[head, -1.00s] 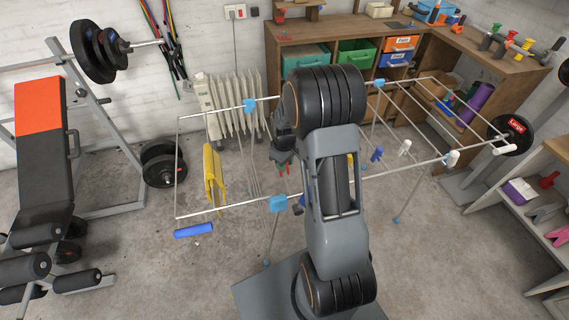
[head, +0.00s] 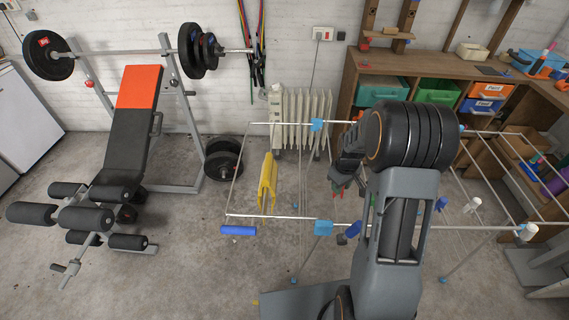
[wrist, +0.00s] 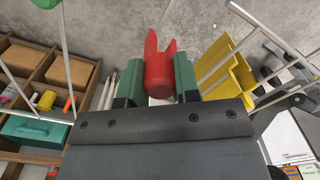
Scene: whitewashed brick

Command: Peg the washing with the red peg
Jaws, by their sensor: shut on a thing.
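A yellow cloth (head: 267,182), the washing, hangs folded over a thin rail at the left end of a drying rack (head: 272,217). It also shows at the right in the wrist view (wrist: 232,80). My gripper (head: 337,192) is to the right of the cloth, over the rack, apart from it. In the wrist view its green fingers (wrist: 160,78) are shut on the red peg (wrist: 159,72), whose prongs point away from my gripper. My arm hides part of the rack in the head view.
A blue peg (head: 441,203) and a white peg (head: 472,204) sit on the rack right of my arm. A radiator (head: 299,118) stands behind the rack, a weight bench (head: 136,120) at the left. Bare floor lies left of the rack.

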